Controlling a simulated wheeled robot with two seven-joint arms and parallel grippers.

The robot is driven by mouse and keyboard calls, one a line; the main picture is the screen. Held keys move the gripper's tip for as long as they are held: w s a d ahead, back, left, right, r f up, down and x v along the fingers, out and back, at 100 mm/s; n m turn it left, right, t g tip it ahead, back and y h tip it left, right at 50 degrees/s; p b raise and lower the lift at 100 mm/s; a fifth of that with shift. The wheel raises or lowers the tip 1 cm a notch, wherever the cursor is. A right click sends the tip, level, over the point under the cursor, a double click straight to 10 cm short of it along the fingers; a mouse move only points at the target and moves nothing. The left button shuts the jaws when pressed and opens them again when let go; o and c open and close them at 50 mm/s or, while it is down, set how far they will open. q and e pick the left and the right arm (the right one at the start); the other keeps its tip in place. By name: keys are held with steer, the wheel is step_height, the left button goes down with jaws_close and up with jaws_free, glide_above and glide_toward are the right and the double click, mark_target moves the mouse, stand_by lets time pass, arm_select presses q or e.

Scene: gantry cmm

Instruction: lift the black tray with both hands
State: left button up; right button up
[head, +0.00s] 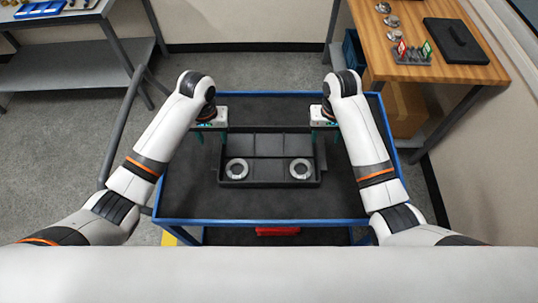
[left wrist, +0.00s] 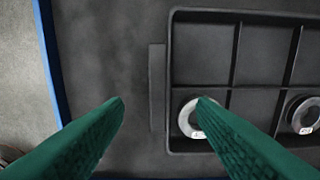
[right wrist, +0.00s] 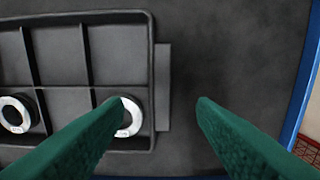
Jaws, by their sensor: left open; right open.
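The black tray (head: 269,172) lies flat on the cart's dark top, split by dividers into compartments, with a flat handle on each short side. Two pale metal rings, the left ring (head: 236,169) and the right ring (head: 300,168), sit in its near compartments. My left gripper (head: 211,138) is open above the tray's left side; in the left wrist view the left handle (left wrist: 157,87) shows between its green fingers. My right gripper (head: 323,136) is open above the right side; in the right wrist view the right handle (right wrist: 163,87) shows between its fingers. Both grippers look empty.
The blue-edged cart (head: 185,195) has free top around the tray. A wooden bench (head: 385,60) with a black case (head: 456,41) stands at the back right. A grey workbench (head: 50,60) stands at the back left. A red item (head: 278,231) shows below the cart's near edge.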

mark_target(217, 152)
arm_select(q)
step_height(217, 152, down, 8)
steer(key=shift+s+r, duration=0.15)
steer(key=shift+r, duration=0.1)
arm_select(e)
step_height(217, 152, down, 8)
steer(key=shift+s+r, duration=0.1)
steer(key=shift+r, duration=0.15)
steer(key=shift+s, duration=0.1)
arm_select(q)
steer(key=c, duration=1.1)
arm_select(e)
steer(key=c, duration=1.1)
arm_select(q)
jaws_close()
arm_select(e)
jaws_close()
arm_select(q)
steer(key=shift+r, duration=0.1)
arm_select(e)
steer(key=shift+r, duration=0.1)
